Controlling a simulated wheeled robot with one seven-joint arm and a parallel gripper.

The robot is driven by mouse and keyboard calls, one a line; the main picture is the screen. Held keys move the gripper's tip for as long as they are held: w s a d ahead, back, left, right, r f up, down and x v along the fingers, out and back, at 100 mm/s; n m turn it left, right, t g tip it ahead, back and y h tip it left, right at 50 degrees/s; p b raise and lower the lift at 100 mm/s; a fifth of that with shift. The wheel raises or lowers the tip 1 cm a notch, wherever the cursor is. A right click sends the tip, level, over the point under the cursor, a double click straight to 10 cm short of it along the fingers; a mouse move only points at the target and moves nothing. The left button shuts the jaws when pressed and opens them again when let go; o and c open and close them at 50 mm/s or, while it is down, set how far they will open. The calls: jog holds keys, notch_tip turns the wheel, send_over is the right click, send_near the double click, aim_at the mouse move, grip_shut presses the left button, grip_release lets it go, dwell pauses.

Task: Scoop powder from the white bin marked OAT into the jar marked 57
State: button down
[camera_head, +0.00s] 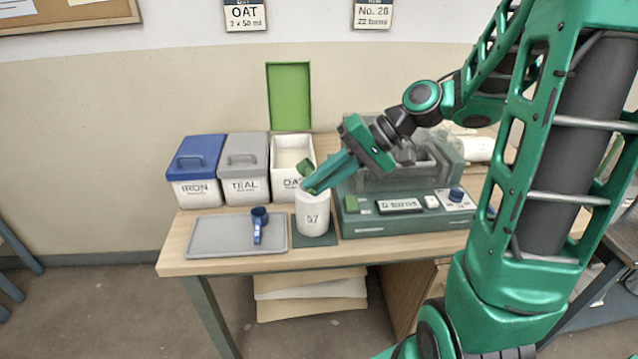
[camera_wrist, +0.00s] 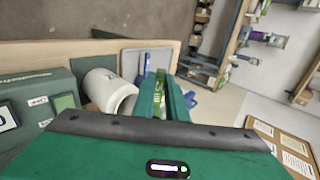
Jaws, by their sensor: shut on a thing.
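The white bin marked OAT (camera_head: 287,184) stands open at the back of the table, with pale powder (camera_head: 291,157) inside. The white jar marked 57 (camera_head: 313,220) stands upright on a dark mat in front of it; it also shows in the wrist view (camera_wrist: 112,92). My gripper (camera_head: 318,177) is shut on a green scoop (camera_head: 306,167), right above the jar's mouth. The scoop also shows between the fingers in the wrist view (camera_wrist: 160,76). The fingers hide part of the jar's opening, and I cannot tell whether the scoop holds powder.
Bins marked IRON (camera_head: 195,192), with a blue lid, and TEAL (camera_head: 245,188), with a grey lid, stand left of OAT. A blue scoop (camera_head: 258,231) lies on a grey tray (camera_head: 215,237). A green scale-like machine (camera_head: 385,222) stands right of the jar. A green panel (camera_head: 289,97) stands behind OAT.

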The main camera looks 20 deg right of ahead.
jog(key=shift+r+g+h, duration=0.5)
jog(key=shift+r+h, duration=0.1)
jog(key=shift+h, duration=0.95)
jog(key=shift+r+g+h, duration=0.5)
jog(key=shift+r+h, duration=0.1)
jog(key=shift+h, duration=0.9)
jog(key=shift+r+g+h, duration=0.5)
jog(key=shift+r+h, duration=0.1)
jog(key=shift+h, duration=0.95)
